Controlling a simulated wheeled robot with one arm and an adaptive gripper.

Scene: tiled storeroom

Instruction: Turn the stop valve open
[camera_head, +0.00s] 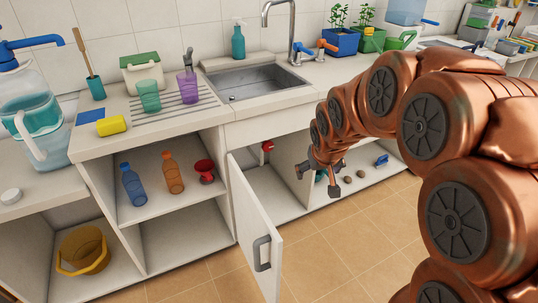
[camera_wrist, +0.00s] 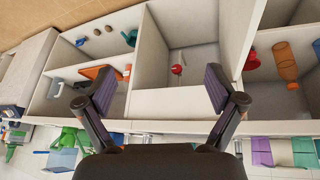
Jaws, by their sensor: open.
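The stop valve has a small red handle (camera_head: 267,146) at the back of the open compartment under the sink. It also shows in the wrist view as a red handle (camera_wrist: 177,69) on the back wall. My gripper (camera_head: 320,179) is in front of the sink cabinet, to the right of the valve in the head view. In the wrist view my gripper (camera_wrist: 160,88) has its two fingers spread wide with nothing between them. The valve handle lies beyond the gap between the fingers, apart from them. Its exact turn position is too small to tell.
The cabinet door (camera_head: 259,235) stands open to the left of the compartment. On the left shelf are a blue bottle (camera_head: 133,185), an orange bottle (camera_head: 173,173) and a red cup-like object (camera_head: 204,168). Brown lumps (camera_head: 348,179) lie at right. The compartment floor before the valve looks clear.

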